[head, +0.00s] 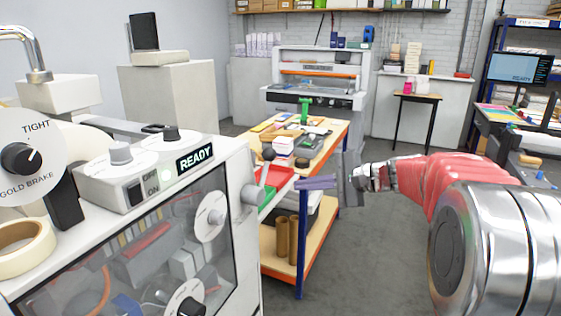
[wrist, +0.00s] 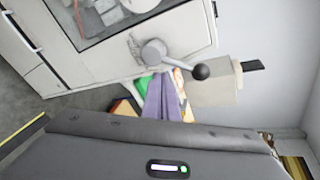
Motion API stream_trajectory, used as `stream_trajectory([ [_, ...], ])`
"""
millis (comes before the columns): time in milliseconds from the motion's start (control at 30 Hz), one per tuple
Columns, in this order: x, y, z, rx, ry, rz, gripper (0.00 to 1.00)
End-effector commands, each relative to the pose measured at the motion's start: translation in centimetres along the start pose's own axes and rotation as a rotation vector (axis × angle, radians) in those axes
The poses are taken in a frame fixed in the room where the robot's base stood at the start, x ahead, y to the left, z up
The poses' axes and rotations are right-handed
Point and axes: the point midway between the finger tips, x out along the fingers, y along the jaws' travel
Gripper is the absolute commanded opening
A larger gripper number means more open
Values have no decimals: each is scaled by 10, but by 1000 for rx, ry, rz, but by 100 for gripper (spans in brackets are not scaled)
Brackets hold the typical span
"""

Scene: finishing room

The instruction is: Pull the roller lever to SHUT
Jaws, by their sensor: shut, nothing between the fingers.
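The roller lever (head: 264,172) is a grey rod with a black ball knob on the right side of the white machine (head: 240,160). It stands up from a round grey hub (head: 253,195), tilted a little. In the wrist view the lever (wrist: 180,62) and its black knob (wrist: 200,72) show beyond my fingers. No SHUT marking is readable. My gripper (head: 300,184) has purple fingers, pressed together with nothing between them. It is to the right of the lever in the head view, its tips pointing left toward the machine and apart from the lever. The fingers also show in the wrist view (wrist: 164,98).
A wooden workbench (head: 335,140) with blue legs, carrying trays and small items, stands behind my fingers. A large printer (head: 315,80) stands behind. Grey floor is open toward the right.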

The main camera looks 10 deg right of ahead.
Motion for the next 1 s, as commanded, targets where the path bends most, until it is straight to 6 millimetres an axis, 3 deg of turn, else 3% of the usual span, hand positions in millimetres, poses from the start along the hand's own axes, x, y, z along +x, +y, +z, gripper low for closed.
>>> stream_trajectory([
  [100,-6,-22,-39,87,-14,-105,0],
  [333,-19,-46,-79,173,-33,-231,0],
  [767,-19,-49,-81,180,-36,-243,0],
  [1000,-2,-53,-81,179,-38,-241,0],
])
